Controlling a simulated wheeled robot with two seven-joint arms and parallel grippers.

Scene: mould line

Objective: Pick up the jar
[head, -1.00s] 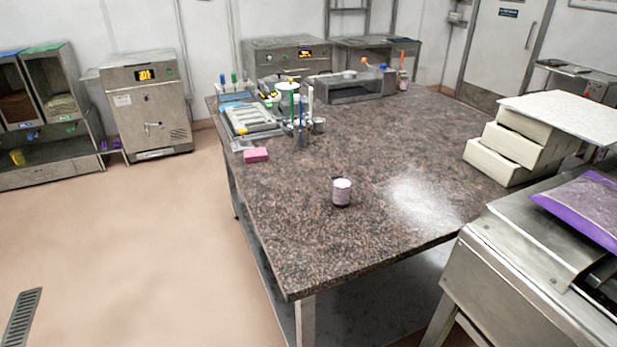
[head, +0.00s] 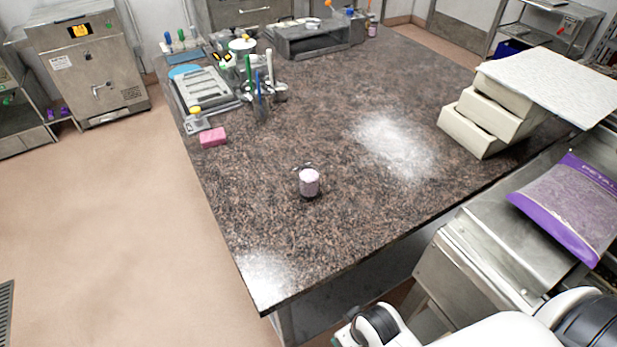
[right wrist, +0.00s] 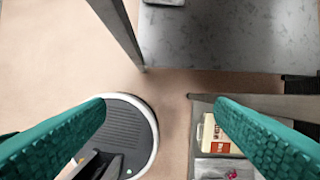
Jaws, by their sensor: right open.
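The jar (head: 309,183), small and dark with a pale pinkish-white label or contents, stands upright on the speckled brown stone-topped table (head: 330,235), near its front part. Nothing touches it. My right arm reaches in from the lower right of the head view, below and right of the jar. In the right wrist view my right gripper (right wrist: 160,105) has its two teal ribbed fingers wide apart with nothing between them; the jar does not show there. My left gripper is in neither view.
A pink block (head: 213,137), a tray of tools (head: 205,90) and pen-like tools stand at the table's back left. Cream blocks (head: 483,120) stand at right, near a metal machine with a purple bag (head: 570,215). The stone around the jar is clear.

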